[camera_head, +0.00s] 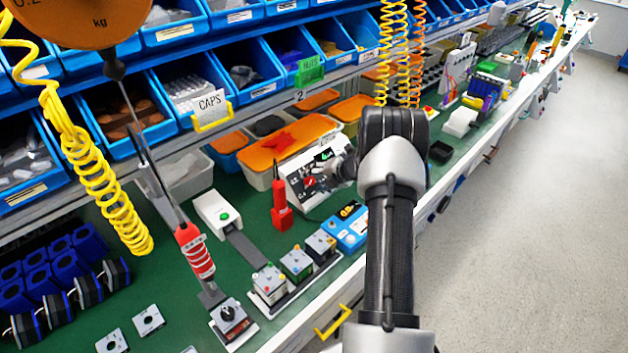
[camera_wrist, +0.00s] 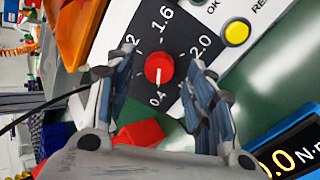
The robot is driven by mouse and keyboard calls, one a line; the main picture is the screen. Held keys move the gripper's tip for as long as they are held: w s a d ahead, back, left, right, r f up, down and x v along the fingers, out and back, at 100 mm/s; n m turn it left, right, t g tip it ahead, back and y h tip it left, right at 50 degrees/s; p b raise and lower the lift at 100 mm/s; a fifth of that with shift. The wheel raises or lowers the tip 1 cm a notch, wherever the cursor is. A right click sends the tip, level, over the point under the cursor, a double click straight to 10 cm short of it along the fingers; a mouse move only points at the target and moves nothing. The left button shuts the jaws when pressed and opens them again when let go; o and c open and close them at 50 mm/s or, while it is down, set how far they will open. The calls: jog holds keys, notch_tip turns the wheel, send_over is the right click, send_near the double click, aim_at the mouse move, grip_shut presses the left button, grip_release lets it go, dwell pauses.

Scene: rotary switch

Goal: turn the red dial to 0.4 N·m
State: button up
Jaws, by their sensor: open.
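The red dial (camera_wrist: 158,68) sits on a black scale plate on the white sloped panel (camera_wrist: 262,12). Its white mark points down in the wrist view, toward the 0.4 label. The 1.6 and 2.0 labels are readable; another label ending in 2 is partly cut by my finger. My gripper (camera_wrist: 150,71) is open, with one finger on each side of the dial and gaps between them and the knob. In the head view the red dial (camera_head: 310,181) shows on the white panel, left of my arm; my gripper is mostly hidden there behind the wrist.
A yellow button (camera_wrist: 236,32) is beside the scale. A blue display box (camera_head: 348,224) stands in front of the panel; its partly cut reading ends in .0. A red upright tool (camera_head: 281,205) stands left of the panel. Orange-lidded bins (camera_head: 290,140) are behind.

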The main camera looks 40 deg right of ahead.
jog(key=a+v, duration=0.1)
jog(key=v, duration=0.9)
jog(key=shift+d, duration=0.45)
jog(key=shift+s+r, duration=0.1)
jog(key=w+a+r+m+h, duration=0.2)
jog(key=r+m, duration=0.1)
jog(key=r, duration=0.5)
jog(key=w+a+r+m+h, duration=0.2)
jog(key=w+r+m+h, duration=0.1)
jog(key=r, duration=0.4)
jog(key=s+a+r+m+h, duration=0.2)
jog(key=s+a+r+m, duration=0.45)
jog(key=a+r, duration=0.3)
jog(key=s+a+f+m+g+y, duration=0.2)
jog(key=s+a+m, duration=0.3)
jog(key=s+a, duration=0.7)
jog(key=s+a+f+m+g+y, duration=0.2)
jog(key=s+a+m, duration=0.3)
jog(key=s+a, duration=0.8)
jog(key=shift+s+g+y, duration=0.5)
jog(key=shift+s+y, duration=0.1)
jog(key=shift+y, duration=0.3)
